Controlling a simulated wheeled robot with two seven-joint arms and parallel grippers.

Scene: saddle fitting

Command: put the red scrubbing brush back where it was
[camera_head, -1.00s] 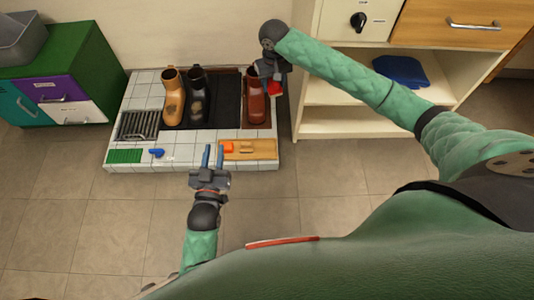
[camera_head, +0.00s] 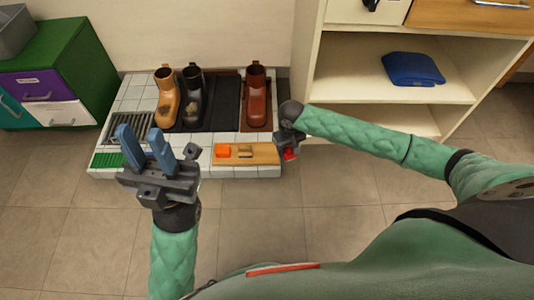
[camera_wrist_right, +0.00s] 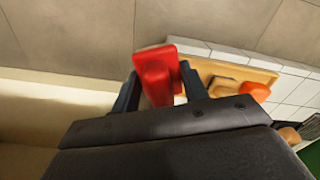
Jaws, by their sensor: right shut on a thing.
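The red scrubbing brush (camera_wrist_right: 155,72) is between the fingers of my right gripper (camera_wrist_right: 155,92), which is shut on it. In the head view the brush (camera_head: 291,154) shows as a small red patch below the right gripper (camera_head: 289,148), at the right end of the wooden board (camera_head: 266,154). I cannot tell whether it touches the board. The board holds an orange block and a tan brush. My left gripper (camera_head: 145,148) is open and empty, its blue fingers apart, in front of the platform's left part and hiding some of it.
A white-tiled platform (camera_head: 225,169) carries a tan boot (camera_head: 166,98), a dark boot (camera_head: 193,98), a reddish-brown boot (camera_head: 256,98), a drain grate and a green pad (camera_head: 106,160). A cream shelf unit (camera_head: 352,90) with a blue cloth (camera_head: 412,69) stands right. The floor in front is clear.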

